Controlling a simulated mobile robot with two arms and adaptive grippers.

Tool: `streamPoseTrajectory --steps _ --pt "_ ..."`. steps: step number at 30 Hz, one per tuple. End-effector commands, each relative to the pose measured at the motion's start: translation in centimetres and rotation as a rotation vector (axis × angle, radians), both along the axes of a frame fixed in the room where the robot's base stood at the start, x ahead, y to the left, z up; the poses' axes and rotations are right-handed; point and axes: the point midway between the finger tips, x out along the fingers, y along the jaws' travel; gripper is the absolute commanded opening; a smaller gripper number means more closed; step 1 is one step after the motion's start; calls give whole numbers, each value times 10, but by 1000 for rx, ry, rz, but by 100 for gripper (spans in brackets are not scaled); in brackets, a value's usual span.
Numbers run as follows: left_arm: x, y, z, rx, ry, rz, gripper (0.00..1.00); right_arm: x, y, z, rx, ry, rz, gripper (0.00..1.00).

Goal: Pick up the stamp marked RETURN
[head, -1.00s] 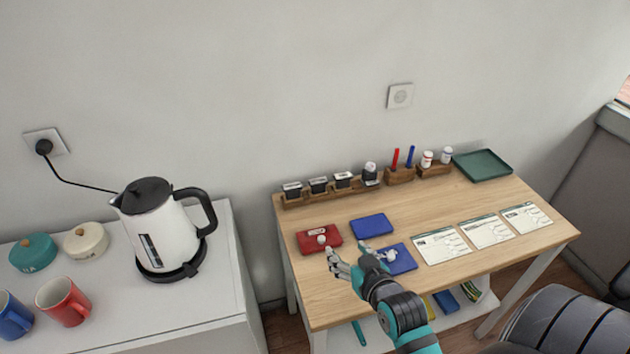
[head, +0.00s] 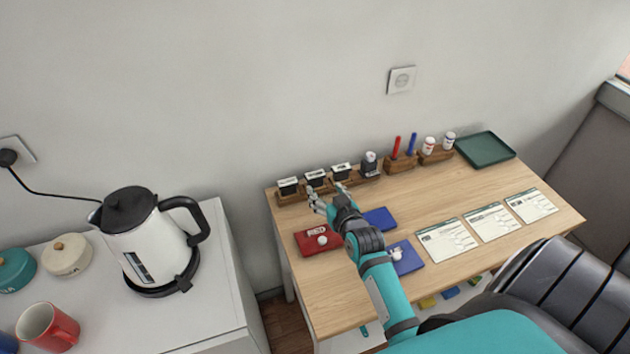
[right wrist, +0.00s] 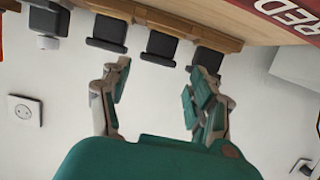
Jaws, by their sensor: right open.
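Several black stamps with white labels stand in a wooden rack (head: 293,201) at the back left of the desk: a left stamp (head: 288,186), a middle stamp (head: 316,178) and a right stamp (head: 341,171). Their labels are too small to read, so I cannot tell which says RETURN. A rounder dark stamp (head: 369,160) stands at the rack's right end. My right gripper (head: 326,190) is open and empty, just in front of the rack. In the right wrist view, upside down, the middle stamp (right wrist: 160,46) lies ahead, between the open fingers (right wrist: 159,76). My left gripper is not in view.
A red pad (head: 309,244) and blue pads (head: 380,219) lie below my right arm. A pen holder (head: 400,165), several printed forms (head: 490,222) and a green tray (head: 486,149) are to the right. A kettle (head: 150,240) stands on the left cabinet.

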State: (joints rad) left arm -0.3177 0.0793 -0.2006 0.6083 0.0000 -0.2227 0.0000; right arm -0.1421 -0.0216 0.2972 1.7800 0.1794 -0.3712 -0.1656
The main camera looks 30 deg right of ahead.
Motion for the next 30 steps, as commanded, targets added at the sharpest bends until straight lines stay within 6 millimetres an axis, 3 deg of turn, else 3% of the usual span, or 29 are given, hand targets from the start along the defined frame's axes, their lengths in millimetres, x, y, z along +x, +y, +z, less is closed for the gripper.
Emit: streamPoseTrajectory --steps 9,18,26,30 --pt "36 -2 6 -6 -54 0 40 26 -7 -5 0 0 0 62" --pt "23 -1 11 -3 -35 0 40 64 -17 -15 0 1 -1 62" --pt "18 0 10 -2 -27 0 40 67 -18 -16 0 1 -1 62" --pt "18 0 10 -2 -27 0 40 67 -17 -16 0 1 -1 47"
